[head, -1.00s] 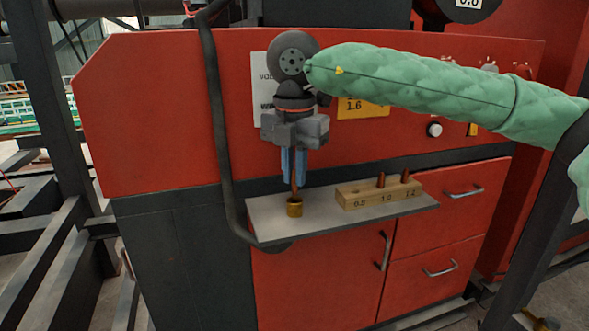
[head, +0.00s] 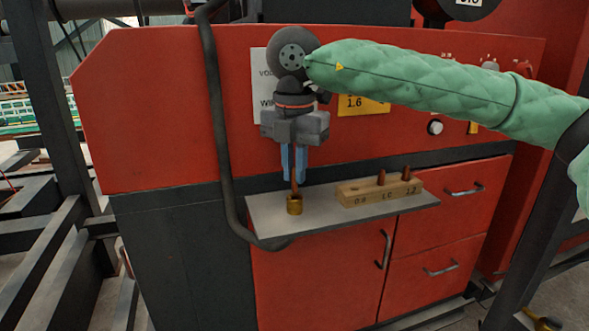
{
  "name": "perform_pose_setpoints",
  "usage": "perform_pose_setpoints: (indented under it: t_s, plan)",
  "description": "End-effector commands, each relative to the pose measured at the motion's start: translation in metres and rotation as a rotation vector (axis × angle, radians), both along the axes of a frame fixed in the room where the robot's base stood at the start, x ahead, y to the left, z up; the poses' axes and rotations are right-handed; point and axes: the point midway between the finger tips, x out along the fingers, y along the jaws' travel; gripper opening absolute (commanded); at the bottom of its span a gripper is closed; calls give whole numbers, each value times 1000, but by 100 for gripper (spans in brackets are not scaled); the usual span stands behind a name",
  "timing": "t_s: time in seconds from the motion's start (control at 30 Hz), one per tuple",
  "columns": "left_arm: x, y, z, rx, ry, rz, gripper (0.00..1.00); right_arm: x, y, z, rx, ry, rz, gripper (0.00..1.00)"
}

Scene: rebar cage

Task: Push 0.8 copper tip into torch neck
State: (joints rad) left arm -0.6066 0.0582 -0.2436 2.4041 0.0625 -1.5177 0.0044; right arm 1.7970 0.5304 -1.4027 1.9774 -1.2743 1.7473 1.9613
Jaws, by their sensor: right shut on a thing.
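My right gripper (head: 294,174) points straight down over the left part of the grey shelf, its blue fingers shut on a thin copper tip (head: 294,191). The tip's lower end is at the mouth of the brass torch neck (head: 294,206), which stands upright on the shelf. I cannot tell how deep the tip sits in it. A wooden block (head: 368,194) marked 0.8, 1.0 and 1.2 holds two copper tips, at the 1.0 and 1.2 places. No tip shows at the 0.8 place. My left gripper is not in view.
The grey shelf (head: 335,212) juts from a red cabinet (head: 160,120). A dark hose (head: 222,150) hangs left of the gripper and runs under the shelf. Drawers with handles (head: 464,192) lie below right. Shelf room is free between neck and block.

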Motion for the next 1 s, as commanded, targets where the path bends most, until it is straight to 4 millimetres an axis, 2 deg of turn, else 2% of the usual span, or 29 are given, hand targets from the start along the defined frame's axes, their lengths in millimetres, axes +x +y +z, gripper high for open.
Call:
perform_pose_setpoints:
  t_s: [0.63,1.0]
  plan:
    - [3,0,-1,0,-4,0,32,0,0,0,0,0,0,0]
    - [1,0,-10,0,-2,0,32,0,0,-1,0,-1,0,0]
